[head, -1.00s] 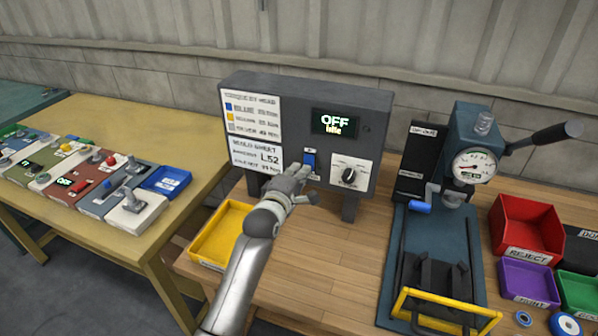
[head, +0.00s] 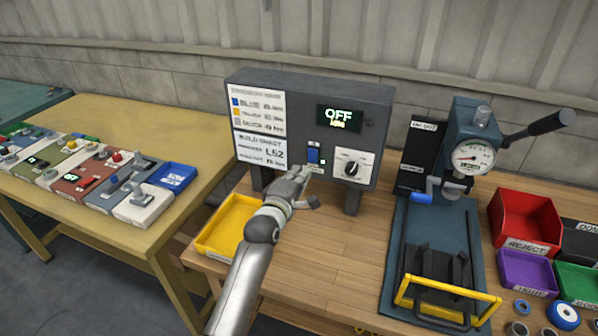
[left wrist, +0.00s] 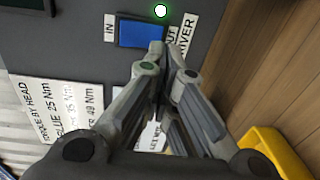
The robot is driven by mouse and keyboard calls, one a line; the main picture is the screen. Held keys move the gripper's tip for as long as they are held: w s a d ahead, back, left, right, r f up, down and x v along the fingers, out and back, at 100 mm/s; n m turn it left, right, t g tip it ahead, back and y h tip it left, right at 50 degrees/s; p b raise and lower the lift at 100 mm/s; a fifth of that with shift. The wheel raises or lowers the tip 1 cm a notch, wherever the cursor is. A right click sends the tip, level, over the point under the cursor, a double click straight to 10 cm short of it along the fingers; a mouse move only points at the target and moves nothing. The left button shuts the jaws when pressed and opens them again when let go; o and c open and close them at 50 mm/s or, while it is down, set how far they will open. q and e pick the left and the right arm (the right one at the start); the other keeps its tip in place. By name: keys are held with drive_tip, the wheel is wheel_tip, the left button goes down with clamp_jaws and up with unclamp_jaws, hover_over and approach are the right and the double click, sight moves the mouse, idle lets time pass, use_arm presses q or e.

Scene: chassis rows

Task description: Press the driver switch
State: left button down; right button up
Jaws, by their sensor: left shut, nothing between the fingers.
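The driver switch is a blue rocker (head: 313,156) on the front of a dark grey control box (head: 372,105). It also shows in the left wrist view (left wrist: 143,33), between the labels IN and OUT, beside the word DRIVER. A small green light (head: 323,161) glows next to it and is bright in the wrist view (left wrist: 160,11). My left gripper (head: 306,171) is shut and empty, its tips just below the switch. The wrist view shows the fingertips (left wrist: 163,68) close to the switch; contact cannot be told. The display (head: 339,118) reads OFF above a smaller line. My right gripper is out of view.
A dial (head: 351,168) sits right of the switch. A yellow bin (head: 226,226) stands under my left arm. A press (head: 470,145) with a lever and a red bin (head: 525,222) stand to the right. Bare bench lies between box and press.

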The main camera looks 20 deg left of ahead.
use_arm(q)
drive_tip(key=s+f+b, duration=0.1)
drive_tip(key=s+b, duration=0.1)
drive_tip(key=s, duration=0.8)
drive_tip(key=shift+a, duration=0.25)
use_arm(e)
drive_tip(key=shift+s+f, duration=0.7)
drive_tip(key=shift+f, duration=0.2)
use_arm(q)
drive_tip(key=shift+f, duration=0.15)
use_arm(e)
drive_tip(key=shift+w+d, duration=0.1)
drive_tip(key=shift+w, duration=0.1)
